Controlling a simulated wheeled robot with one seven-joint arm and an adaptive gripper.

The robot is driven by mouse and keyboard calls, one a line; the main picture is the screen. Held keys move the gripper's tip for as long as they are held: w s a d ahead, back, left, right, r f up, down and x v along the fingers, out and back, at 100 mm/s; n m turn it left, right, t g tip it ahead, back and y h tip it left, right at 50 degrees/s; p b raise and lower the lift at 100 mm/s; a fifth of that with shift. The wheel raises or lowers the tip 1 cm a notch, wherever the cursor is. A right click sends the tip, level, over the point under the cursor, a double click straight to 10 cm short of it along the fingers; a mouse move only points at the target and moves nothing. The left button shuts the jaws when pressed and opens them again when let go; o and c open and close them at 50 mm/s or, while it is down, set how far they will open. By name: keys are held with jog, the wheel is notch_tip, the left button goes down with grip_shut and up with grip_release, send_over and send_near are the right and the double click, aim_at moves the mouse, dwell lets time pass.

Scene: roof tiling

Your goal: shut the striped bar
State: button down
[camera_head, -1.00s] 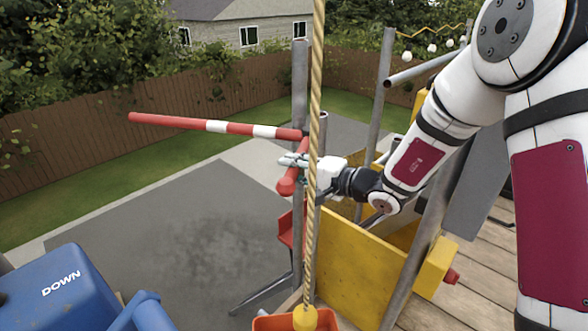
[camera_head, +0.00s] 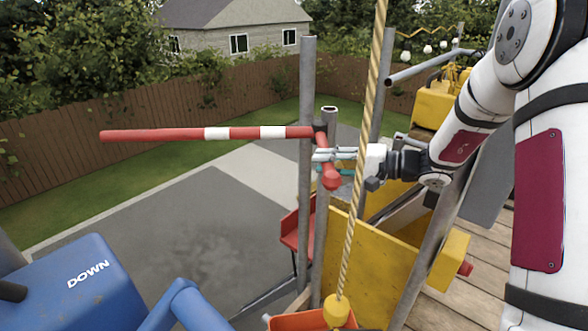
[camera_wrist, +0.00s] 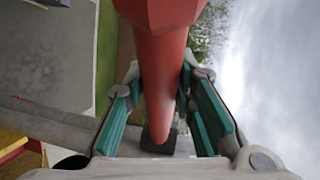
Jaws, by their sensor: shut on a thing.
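The striped bar (camera_head: 245,132), red with white bands, reaches left from a grey post in the head view and lies nearly level in the picture, out over the grey paving. A short red arm (camera_head: 327,170) with a thicker end joins at the post and points towards the camera. My gripper (camera_head: 324,155) comes from the right and is shut on this short red arm. In the wrist view the red arm (camera_wrist: 162,75) runs between the green-padded fingers of my gripper (camera_wrist: 162,105). The finger contact is partly hidden.
Grey metal posts (camera_head: 306,200) stand beside the bar's pivot. A rope (camera_head: 364,160) hangs in front of my arm, down to an orange bucket (camera_head: 300,321). Yellow boards (camera_head: 365,260) stand below my gripper. A blue "DOWN" box (camera_head: 75,290) is at lower left.

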jog(key=d+n+g+y+b, duration=0.1)
jog(key=d+n+g, duration=0.1)
jog(key=shift+d+r+g+b, duration=0.1)
jog(key=shift+d+g+b, duration=0.2)
jog(key=shift+d, duration=0.1)
jog(key=c, duration=1.3)
grip_release()
jog(key=shift+c, duration=0.2)
